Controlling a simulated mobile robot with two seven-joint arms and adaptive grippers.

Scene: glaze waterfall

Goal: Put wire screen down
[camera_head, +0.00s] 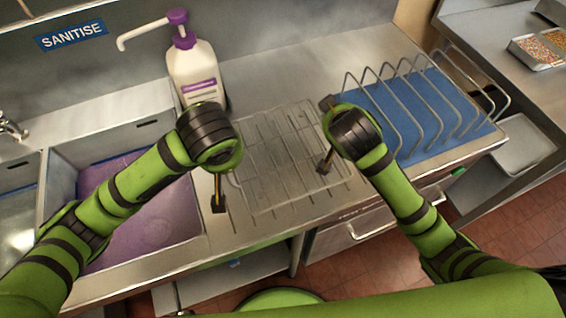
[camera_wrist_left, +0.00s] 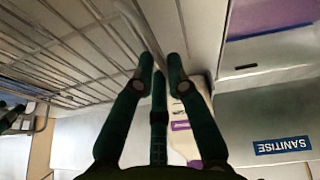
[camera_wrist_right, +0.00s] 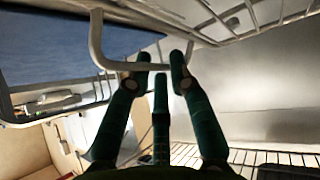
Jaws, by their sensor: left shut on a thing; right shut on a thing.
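The wire screen (camera_head: 285,150) is a pale grid of thin rods between my two grippers, over the grooved metal drainboard. Whether it touches the drainboard is hard to tell. My left gripper (camera_head: 218,203) is at its left side. In the left wrist view its fingers (camera_wrist_left: 160,70) close on the screen's bent end, with the grid (camera_wrist_left: 60,55) at upper left. My right gripper (camera_head: 325,163) is at its right side. In the right wrist view its fingers (camera_wrist_right: 162,68) are shut on a bent wire handle (camera_wrist_right: 97,35). The contact points are partly hidden in the head view.
A white bottle (camera_head: 192,68) with a purple pump stands behind my left gripper. A sink (camera_head: 58,180) with purple liquid is at left. A blue mat (camera_head: 385,98) under a wire rack (camera_head: 465,70) lies close right of my right gripper. The counter's front edge is near.

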